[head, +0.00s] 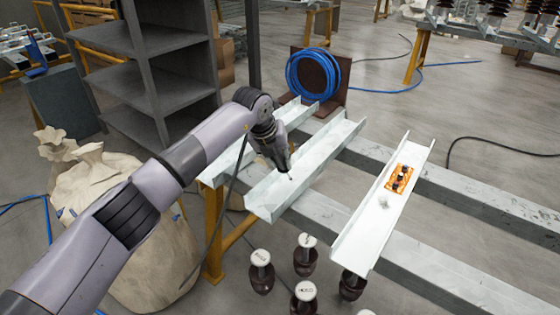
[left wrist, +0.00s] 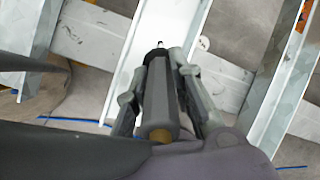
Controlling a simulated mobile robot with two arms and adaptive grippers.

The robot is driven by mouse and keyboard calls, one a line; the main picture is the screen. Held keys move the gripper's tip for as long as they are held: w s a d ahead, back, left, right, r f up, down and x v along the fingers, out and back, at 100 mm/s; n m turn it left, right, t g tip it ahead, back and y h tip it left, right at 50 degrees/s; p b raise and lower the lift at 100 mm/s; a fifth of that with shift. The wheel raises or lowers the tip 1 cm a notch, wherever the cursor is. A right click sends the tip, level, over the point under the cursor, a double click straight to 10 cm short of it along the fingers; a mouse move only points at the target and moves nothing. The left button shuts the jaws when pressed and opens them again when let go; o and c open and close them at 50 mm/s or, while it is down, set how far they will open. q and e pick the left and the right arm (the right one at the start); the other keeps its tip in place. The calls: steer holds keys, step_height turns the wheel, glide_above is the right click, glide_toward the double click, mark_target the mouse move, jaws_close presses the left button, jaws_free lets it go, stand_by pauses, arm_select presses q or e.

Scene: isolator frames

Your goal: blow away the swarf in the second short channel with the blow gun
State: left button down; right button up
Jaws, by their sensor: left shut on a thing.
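Three short pale channels lie side by side: a left one (head: 222,164), a middle one (head: 325,148) and a right one (head: 365,238). My left gripper (head: 277,150) is shut on the dark blow gun (left wrist: 157,95) above the middle channel. The nozzle tip (left wrist: 187,43) points down into that channel, over its bare floor; I cannot tell if it touches. I make out no swarf in the middle channel, though the gripper hides part of it. A small grey patch like swarf (head: 384,202) lies in the right channel. My right gripper is not in view.
An orange piece with dark parts (head: 400,179) lies in the right channel. Long grey beams (head: 450,185) run under the channels. A blue hose coil (head: 312,75) stands behind. Dark insulators (head: 306,255) stand in front, sacks (head: 120,220) and shelves (head: 160,60) at left.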

arm_select(q)
steer(key=shift+r+p, duration=1.2)
steer(key=shift+r, duration=1.1)
steer(key=shift+r+p, duration=0.85)
steer(key=shift+r, duration=0.6)
